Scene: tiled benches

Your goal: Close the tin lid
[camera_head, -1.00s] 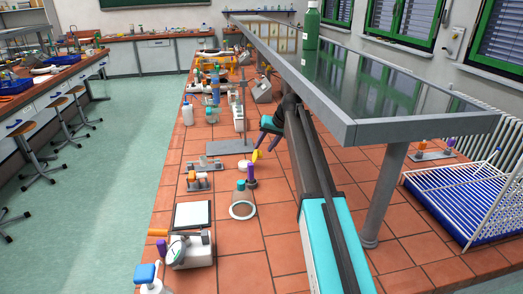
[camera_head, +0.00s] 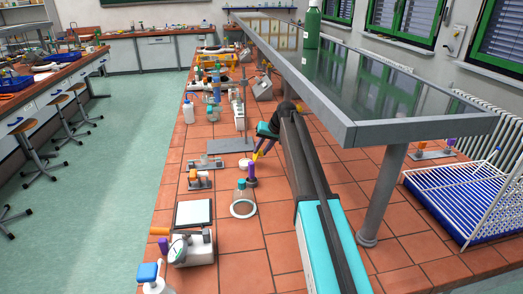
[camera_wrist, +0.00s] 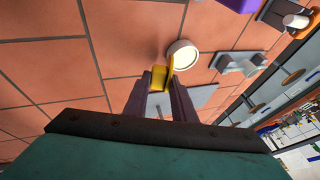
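A small round white tin (camera_head: 246,163) stands on the tiled bench in the head view, partly behind a purple-topped item. In the wrist view a round white shape (camera_wrist: 182,52), likely the same tin, lies just beyond my fingertips. Its lid cannot be made out clearly. My gripper (camera_head: 262,150) has yellow fingertips and hangs low, behind and slightly right of the tin in the head view. In the wrist view the gripper (camera_wrist: 164,76) points at the tin's near edge. The yellow tips overlap there, so the gap between them and any contact with the tin are unclear.
A raised shelf (camera_head: 350,130) overhangs the bench at right.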

